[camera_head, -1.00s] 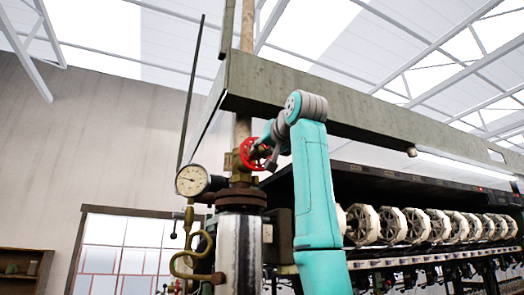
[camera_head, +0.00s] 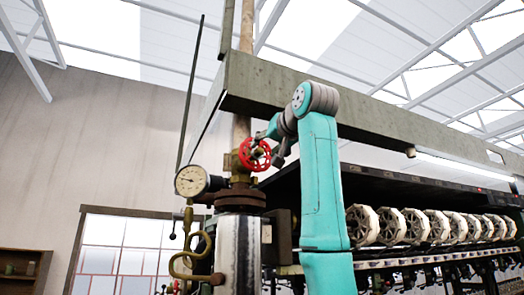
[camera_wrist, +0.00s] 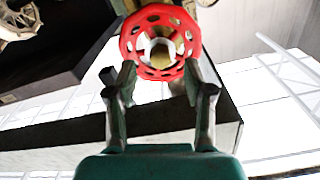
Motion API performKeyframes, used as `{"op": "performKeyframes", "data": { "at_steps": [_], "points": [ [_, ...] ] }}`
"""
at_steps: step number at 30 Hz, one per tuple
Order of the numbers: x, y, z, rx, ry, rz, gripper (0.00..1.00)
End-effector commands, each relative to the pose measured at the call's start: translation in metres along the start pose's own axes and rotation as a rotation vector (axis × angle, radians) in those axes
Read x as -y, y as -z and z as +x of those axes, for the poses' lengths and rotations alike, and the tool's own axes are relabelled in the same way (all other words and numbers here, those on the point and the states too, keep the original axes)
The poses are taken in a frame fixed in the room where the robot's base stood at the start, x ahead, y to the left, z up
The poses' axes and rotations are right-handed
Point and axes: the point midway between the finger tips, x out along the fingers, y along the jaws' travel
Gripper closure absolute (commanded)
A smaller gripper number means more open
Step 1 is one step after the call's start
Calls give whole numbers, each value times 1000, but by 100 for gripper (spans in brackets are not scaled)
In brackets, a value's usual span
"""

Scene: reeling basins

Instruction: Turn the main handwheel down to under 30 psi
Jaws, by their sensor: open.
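The main handwheel (camera_head: 254,154) is a red, pierced wheel on a brass valve body, above a rusty flange on the vertical pipe. My gripper (camera_head: 277,155) is just right of the wheel in the head view. In the wrist view my gripper (camera_wrist: 158,82) is open, its two fingers apart at the wheel's lower rim; I cannot tell whether they touch it. The round pressure gauge (camera_head: 191,181) has a white dial; its reading is too small to tell.
A grey beam (camera_head: 365,105) runs above and behind my arm. A row of reels (camera_head: 420,225) on the machine stands to the right. A curved brass pipe (camera_head: 187,262) is below the gauge. Left of the gauge is open room before the wall.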

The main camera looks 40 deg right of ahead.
Motion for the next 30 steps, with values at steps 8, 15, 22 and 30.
{"op": "performKeyframes", "data": {
  "at_steps": [8, 15, 22, 30],
  "points": [
    [0, 0, -55, -3, 0, -1, 48],
    [0, 0, -80, -1, 0, -1, 48],
    [0, 0, -84, 0, 0, 0, 48],
    [0, 0, -84, 0, 1, -1, 48]
  ]
}}
